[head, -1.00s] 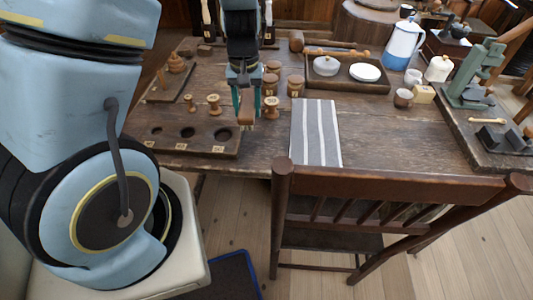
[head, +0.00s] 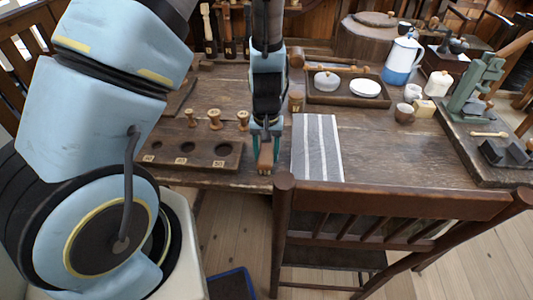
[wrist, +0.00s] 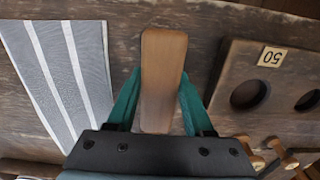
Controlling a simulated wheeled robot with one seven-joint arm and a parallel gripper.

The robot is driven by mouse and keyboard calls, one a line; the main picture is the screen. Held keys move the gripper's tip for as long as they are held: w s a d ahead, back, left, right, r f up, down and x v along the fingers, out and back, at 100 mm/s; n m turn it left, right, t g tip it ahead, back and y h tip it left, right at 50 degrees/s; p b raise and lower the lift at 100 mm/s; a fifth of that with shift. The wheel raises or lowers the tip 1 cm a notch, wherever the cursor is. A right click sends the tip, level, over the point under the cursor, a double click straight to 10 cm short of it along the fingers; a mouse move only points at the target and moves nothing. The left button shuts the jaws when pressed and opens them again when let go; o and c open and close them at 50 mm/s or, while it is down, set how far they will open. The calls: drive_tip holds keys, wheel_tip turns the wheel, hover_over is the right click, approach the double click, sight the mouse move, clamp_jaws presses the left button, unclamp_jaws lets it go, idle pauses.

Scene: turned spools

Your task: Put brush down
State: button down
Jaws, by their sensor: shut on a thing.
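The brush (wrist: 163,75) shows in the wrist view as a wooden, tapered block between my two teal fingers. My gripper (wrist: 158,105) is shut on it. In the head view my gripper (head: 266,150) points down near the table's front edge, between the holed board and the striped cloth. The brush (head: 265,157) shows there as a small brown piece below the fingers. Any bristles are hidden. I cannot tell whether the brush touches the table.
The board with holes (head: 190,150) lies left of my gripper, with several turned spools (head: 214,119) behind it. A grey striped cloth (head: 317,150) lies to the right. A chair (head: 390,205) stands at the front. Bare table (head: 385,140) lies right of the cloth.

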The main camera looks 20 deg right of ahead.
sight(266, 150)
drive_tip(key=shift+f, duration=0.35)
drive_tip(key=shift+f, duration=0.1)
drive_tip(key=shift+c, duration=1.4)
unclamp_jaws()
wheel_tip(266, 150, up, 12)
drive_tip(key=a+r+n, duration=0.1)
drive_tip(key=a+r, duration=0.2)
drive_tip(key=a, duration=0.5)
drive_tip(key=w+a+r+n+t, duration=0.1)
drive_tip(key=a+r, duration=0.2)
drive_tip(key=a, duration=0.5)
drive_tip(key=a+r+n, duration=0.1)
drive_tip(key=a+r, duration=0.2)
drive_tip(key=a, duration=0.6)
drive_tip(key=shift+w+r+n+t, duration=0.3)
drive_tip(key=shift+w+r+n, duration=0.05)
drive_tip(key=shift+n, duration=0.05)
